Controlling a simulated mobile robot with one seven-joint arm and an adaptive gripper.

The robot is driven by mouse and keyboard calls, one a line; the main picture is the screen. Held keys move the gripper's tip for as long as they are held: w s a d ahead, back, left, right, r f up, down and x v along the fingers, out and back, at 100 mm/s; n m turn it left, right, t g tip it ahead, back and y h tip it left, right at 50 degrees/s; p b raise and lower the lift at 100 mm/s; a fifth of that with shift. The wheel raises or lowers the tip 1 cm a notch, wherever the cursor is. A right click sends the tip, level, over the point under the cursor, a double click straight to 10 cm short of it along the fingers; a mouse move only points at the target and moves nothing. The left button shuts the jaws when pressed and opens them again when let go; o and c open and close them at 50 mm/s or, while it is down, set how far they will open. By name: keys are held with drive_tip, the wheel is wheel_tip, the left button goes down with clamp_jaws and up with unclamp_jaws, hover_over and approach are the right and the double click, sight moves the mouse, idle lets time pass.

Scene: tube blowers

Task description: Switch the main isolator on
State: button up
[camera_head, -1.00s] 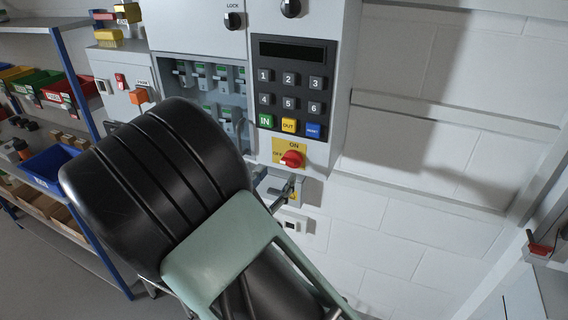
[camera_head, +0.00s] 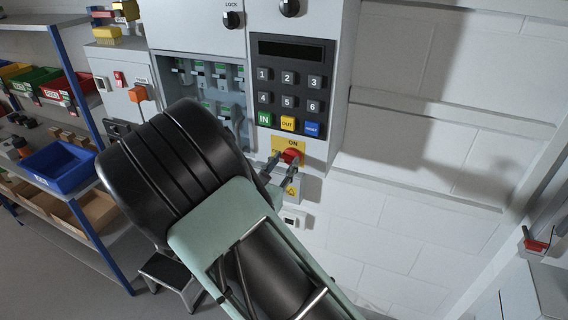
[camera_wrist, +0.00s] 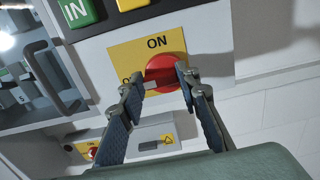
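The main isolator is a red rotary knob (camera_head: 291,156) on a yellow plate (camera_head: 277,146) low on the grey cabinet, under the keypad. In the wrist view the red knob (camera_wrist: 164,74) sits on the yellow plate (camera_wrist: 124,57), with "ON" above it and the "OFF" label at left partly hidden. My gripper (camera_wrist: 157,84) is open, its two fingers pointing at the knob. The left fingertip is in front of the knob's left side and the right one is at its right edge. I cannot tell whether either finger touches it. My gripper (camera_head: 282,168) is just below the knob in the head view.
A keypad (camera_head: 290,88) with green, yellow and blue keys is above the knob. An open breaker compartment (camera_head: 208,84) with a handle is at left. White wall is clear at right.

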drive_tip(key=c, duration=0.4)
drive_tip(key=shift+o, duration=0.2)
drive_tip(key=shift+f+b, duration=0.1)
drive_tip(key=shift+b, duration=0.2)
drive_tip(key=m+b, duration=0.3)
drive_tip(key=b, duration=0.2)
drive_tip(key=shift+d+f+m, duration=0.15)
drive_tip(key=shift+f+m, duration=0.05)
drive_tip(key=shift+m, duration=0.2)
drive_tip(key=m+b, duration=0.5)
drive_tip(key=b, duration=0.4)
drive_tip(key=shift+s+d, duration=0.1)
drive_tip(key=shift+d, duration=0.05)
drive_tip(key=m+b, duration=0.6)
drive_tip(key=b, duration=0.7)
drive_tip(key=shift+d, duration=0.15)
drive_tip(key=m+b, duration=0.1)
drive_tip(key=b, duration=0.1)
drive_tip(key=m+b, duration=0.1)
drive_tip(key=b, duration=0.2)
drive_tip(key=shift+s+r+m+b, duration=0.1)
drive_tip(key=shift+r+m+b, duration=0.1)
drive_tip(key=shift+m+b, duration=0.2)
drive_tip(key=shift+r+m+b, duration=0.2)
drive_tip(key=shift+m+b, duration=0.1)
